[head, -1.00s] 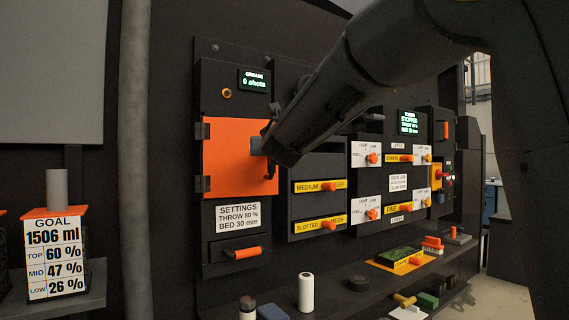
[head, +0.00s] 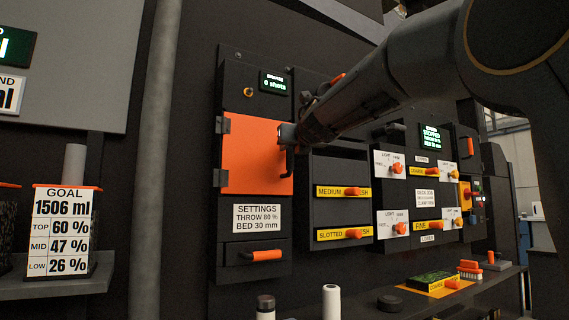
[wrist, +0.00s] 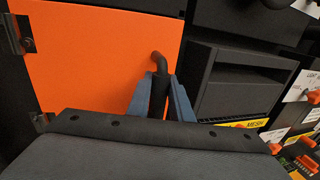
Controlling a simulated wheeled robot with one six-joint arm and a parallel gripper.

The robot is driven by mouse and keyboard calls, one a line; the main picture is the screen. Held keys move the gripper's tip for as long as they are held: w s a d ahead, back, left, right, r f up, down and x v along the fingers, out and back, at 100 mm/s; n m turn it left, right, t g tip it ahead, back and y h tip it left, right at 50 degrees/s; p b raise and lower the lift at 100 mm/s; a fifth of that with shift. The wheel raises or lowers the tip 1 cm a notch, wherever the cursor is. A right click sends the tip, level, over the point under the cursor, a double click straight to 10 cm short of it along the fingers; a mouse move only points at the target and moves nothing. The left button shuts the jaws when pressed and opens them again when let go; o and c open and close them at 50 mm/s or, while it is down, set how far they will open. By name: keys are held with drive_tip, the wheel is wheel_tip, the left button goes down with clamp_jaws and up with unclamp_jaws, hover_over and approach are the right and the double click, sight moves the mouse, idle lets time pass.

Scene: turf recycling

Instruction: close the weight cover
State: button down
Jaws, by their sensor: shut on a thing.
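The weight cover is an orange hinged panel (head: 254,152) on a dark cabinet in the head view, with hinges on its left edge. It lies about flat across the cabinet front; I cannot tell whether a small gap is left. It also fills the upper left of the wrist view (wrist: 95,60). A dark bent handle (wrist: 157,58) stands out near its right edge. My gripper (head: 286,138) is at that edge, and in the wrist view its two blue-grey fingers (wrist: 162,98) are shut on the handle. The handle's lower part is hidden between the fingers.
Below the cover are a settings label (head: 257,218) and a drawer with an orange handle (head: 266,256). Mesh drawers (head: 343,191) and switch panels (head: 391,165) stand to the right. A shelf below holds a white cylinder (head: 331,302). A goal card (head: 61,232) is at left.

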drive_tip(key=shift+w+f+b, duration=0.15)
drive_tip(key=shift+f+b, duration=0.15)
drive_tip(key=shift+b, duration=0.2)
drive_tip(key=shift+a+r, duration=0.1)
drive_tip(key=shift+r, duration=0.05)
drive_tip(key=c, duration=1.9)
unclamp_jaws()
drive_tip(key=shift+r+p, duration=0.1)
drive_tip(key=shift+p, duration=0.2)
drive_tip(key=shift+o, duration=0.2)
drive_tip(key=shift+d, duration=0.2)
drive_tip(key=s+d, duration=0.1)
drive_tip(key=s, duration=0.6)
drive_tip(key=shift+s+d, duration=0.25)
drive_tip(key=shift+s, duration=0.15)
